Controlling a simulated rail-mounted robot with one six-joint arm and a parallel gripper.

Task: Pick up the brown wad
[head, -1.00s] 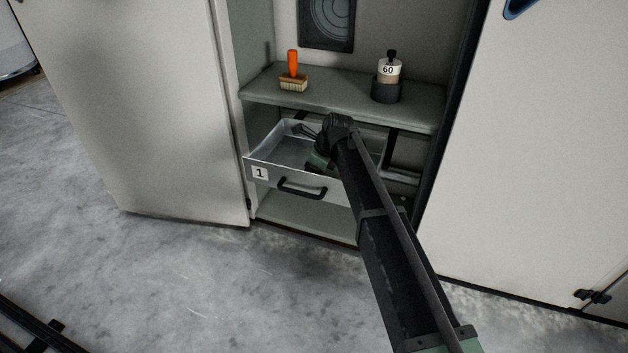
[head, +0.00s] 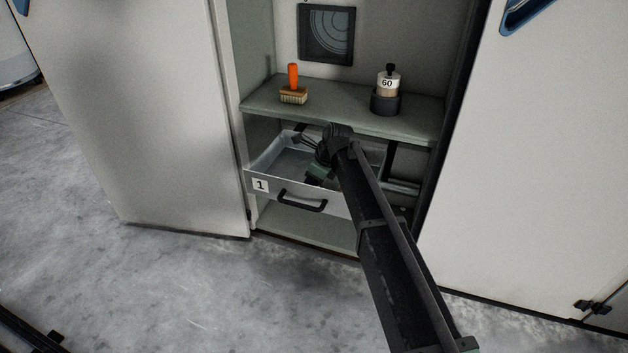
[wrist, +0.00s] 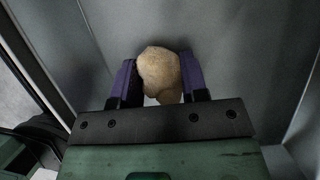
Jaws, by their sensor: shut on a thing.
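The brown wad (wrist: 160,73) is a rounded, tan, rough lump in the wrist view. It sits between the two purple-padded fingers of my gripper (wrist: 160,82), which is shut on it with a finger against each side. Its lower end is partly hidden by the gripper body. I cannot make out the wad in the head view. Grey metal drawer walls surround the wad in the wrist view.
Above the drawer is a shelf (head: 340,115) with an orange-handled brush (head: 293,85) and a jar marked 60 in a dark holder (head: 386,95). A dark square panel (head: 327,34) is on the back wall. An open cabinet door (head: 140,120) stands at left.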

